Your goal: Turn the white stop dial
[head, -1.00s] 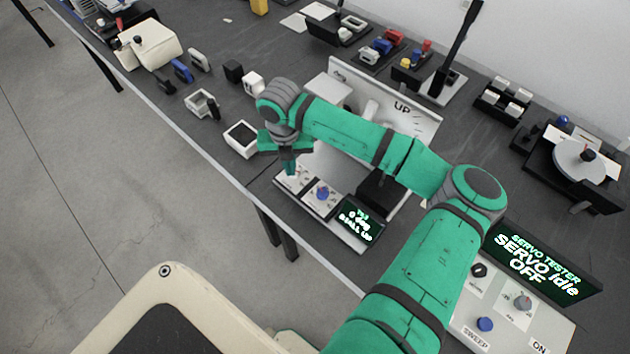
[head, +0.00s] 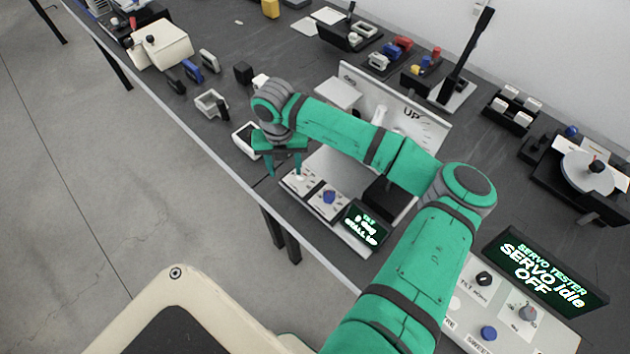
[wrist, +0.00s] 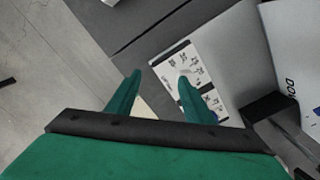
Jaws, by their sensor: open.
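A small white dial (head: 299,179) is on the left end of the control strip of the tilt rig, beside a blue knob (head: 329,197). My gripper (head: 285,172) is above that end of the strip, fingers pointing down and spread apart, with nothing held. One fingertip appears close to the white dial; I cannot tell whether it touches. In the wrist view, my gripper (wrist: 160,77) shows two separated fingers, the right one overlapping the white labelled panel (wrist: 190,70). The dial itself is not clear there.
A small lit screen (head: 367,226) is right of the blue knob. A servo tester display (head: 545,272) with knobs is at the lower right. The table edge is close in front.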

